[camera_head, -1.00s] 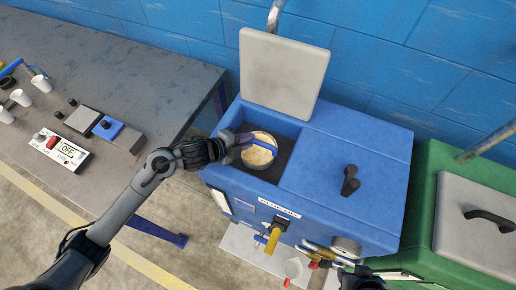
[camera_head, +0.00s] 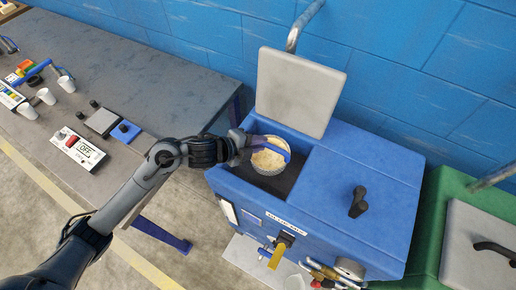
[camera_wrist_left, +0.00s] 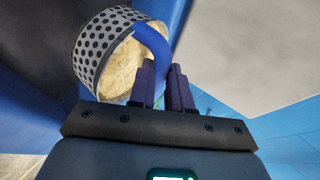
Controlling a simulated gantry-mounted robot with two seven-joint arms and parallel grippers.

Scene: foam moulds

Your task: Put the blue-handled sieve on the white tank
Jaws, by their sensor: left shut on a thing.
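The sieve (camera_head: 268,162) is a round cup with a blue handle and pale, grainy contents. My left gripper (camera_head: 238,143) is shut on its blue handle. The sieve is at the open compartment of the blue tank (camera_head: 345,170); its exact height there is hard to tell. In the left wrist view, the sieve's perforated grey side (camera_wrist_left: 100,45) faces the camera, and the blue handle runs to my left gripper's fingers (camera_wrist_left: 163,82). I see no white tank. My right gripper is not in view.
The blue tank's grey lid (camera_head: 300,92) stands open behind the compartment. A green tank (camera_head: 440,235) with a grey lid is at the right. A grey table (camera_head: 130,65) at the left holds white cups and a switch box (camera_head: 78,150). Taps stick out of the blue tank's front.

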